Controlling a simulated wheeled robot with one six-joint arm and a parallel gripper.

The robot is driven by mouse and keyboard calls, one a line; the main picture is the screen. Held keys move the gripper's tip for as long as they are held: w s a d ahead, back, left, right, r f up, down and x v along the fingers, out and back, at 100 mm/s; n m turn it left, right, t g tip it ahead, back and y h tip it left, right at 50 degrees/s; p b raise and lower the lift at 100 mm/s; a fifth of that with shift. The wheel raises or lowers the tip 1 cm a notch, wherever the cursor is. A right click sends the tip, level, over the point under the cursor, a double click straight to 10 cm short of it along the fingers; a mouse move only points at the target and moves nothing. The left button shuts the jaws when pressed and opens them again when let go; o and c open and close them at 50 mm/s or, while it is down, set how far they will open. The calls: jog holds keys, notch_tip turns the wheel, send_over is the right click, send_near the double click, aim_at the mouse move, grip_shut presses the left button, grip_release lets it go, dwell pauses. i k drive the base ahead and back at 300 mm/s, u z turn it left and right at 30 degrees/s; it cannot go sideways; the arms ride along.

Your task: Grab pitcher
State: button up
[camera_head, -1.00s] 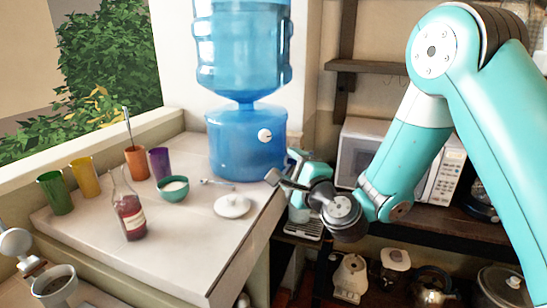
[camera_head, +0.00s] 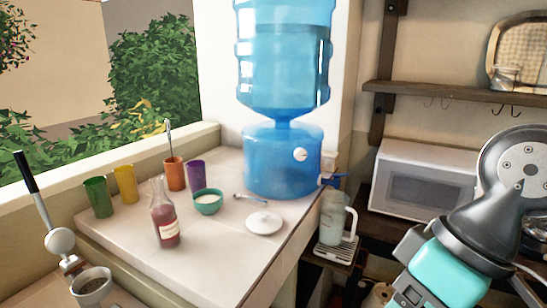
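The pitcher (camera_head: 333,218) is a clear, pale vessel with a white handle on its right side. It stands upright on a slotted drip tray (camera_head: 338,250), below the blue tap (camera_head: 334,180) of the water dispenser (camera_head: 283,160). Part of my arm shows at the lower right, to the right of the pitcher and apart from it. My gripper's fingers are not visible in this frame. Nothing of my arm covers the pitcher.
On the white counter (camera_head: 215,262) are a red bottle (camera_head: 165,225), a teal bowl (camera_head: 208,203), a white lid (camera_head: 264,223) and several coloured cups. A microwave (camera_head: 420,185) stands behind my arm, under a wooden shelf (camera_head: 450,100).

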aim_at(334, 207)
jog(key=u, duration=0.05)
jog(key=k, duration=0.65)
jog(key=z, duration=0.5)
jog(key=i, duration=1.6)
jog(key=u, duration=0.65)
